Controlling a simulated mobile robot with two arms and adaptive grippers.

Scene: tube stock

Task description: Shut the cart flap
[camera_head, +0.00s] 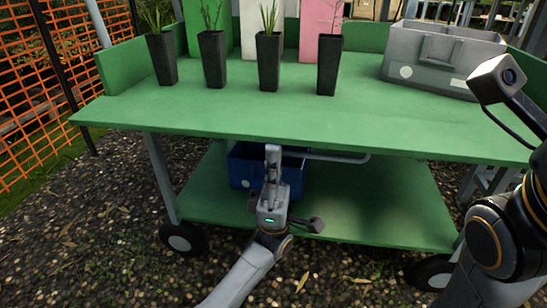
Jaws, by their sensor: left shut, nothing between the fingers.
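The green cart (300,112) stands in front of me, with a raised wall at its left side and back. Its front strip, the flap (200,125), lies outward past the end of the side wall, open and roughly level with the deck. A grey bar (335,157) shows just under its front edge. My left gripper (272,152) is shut and empty, pointing up, its tips at the flap's front edge in the picture. I cannot tell whether they touch it. My right arm is at the right edge; its gripper is not in view.
Several dark pots with plants, such as one pot (212,62), stand on the deck, with a grey crate (440,58) at the back right. A blue crate (240,168) sits on the lower shelf (385,205). An orange mesh fence (25,90) is at left.

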